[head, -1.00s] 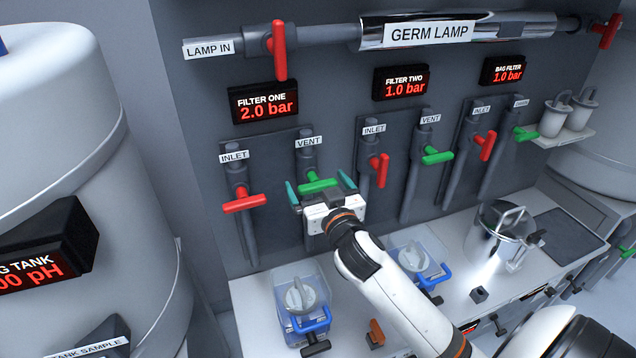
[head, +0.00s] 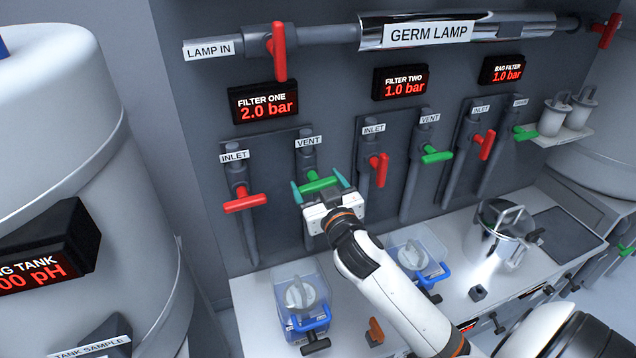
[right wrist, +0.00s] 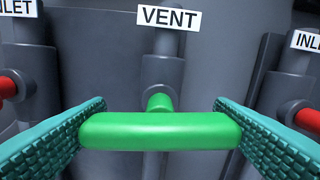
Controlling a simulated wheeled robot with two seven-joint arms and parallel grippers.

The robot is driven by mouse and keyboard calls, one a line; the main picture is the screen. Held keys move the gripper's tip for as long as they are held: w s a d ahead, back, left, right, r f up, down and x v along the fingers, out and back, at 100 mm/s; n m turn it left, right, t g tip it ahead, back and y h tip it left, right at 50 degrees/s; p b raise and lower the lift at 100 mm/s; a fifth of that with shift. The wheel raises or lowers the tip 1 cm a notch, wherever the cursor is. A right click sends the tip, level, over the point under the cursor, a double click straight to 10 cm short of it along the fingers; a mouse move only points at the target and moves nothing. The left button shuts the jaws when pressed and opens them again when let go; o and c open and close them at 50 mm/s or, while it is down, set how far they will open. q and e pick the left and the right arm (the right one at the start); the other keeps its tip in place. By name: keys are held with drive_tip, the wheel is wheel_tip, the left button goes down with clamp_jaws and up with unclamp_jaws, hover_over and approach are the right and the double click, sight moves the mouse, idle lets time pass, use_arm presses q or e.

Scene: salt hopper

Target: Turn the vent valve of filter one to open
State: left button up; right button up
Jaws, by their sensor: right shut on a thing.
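The vent valve of filter one has a green bar handle (head: 321,185) under the VENT label, below the FILTER ONE display (head: 264,101), which reads 2.0 bar. The handle lies crosswise to its pipe; in the right wrist view the green handle (right wrist: 160,132) looks level. My right gripper (head: 318,184) is shut on the handle, with one teal finger at each end of the bar. In the right wrist view, the ridged pads stand at both ends of the handle. My left gripper does not show.
The red inlet handle (head: 245,203) of filter one is close on the left. The red inlet handle (head: 379,169) of filter two is close on the right. A clear container with a blue handle (head: 312,324) stands on the counter below.

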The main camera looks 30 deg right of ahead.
drive_tip(key=n+p, duration=0.1)
drive_tip(key=n, duration=0.2)
drive_tip(key=shift+r+p, duration=0.15)
drive_tip(key=shift+p, duration=0.25)
drive_tip(key=n+p, duration=0.2)
drive_tip(key=n, duration=0.3)
drive_tip(key=n+p, duration=0.2)
drive_tip(key=n, duration=0.2)
drive_tip(key=shift+n+p, duration=0.7)
drive_tip(key=shift+n, duration=1.4)
drive_tip(key=shift+f, duration=0.2)
drive_tip(key=o, duration=1)
drive_tip(key=shift+a, duration=0.1)
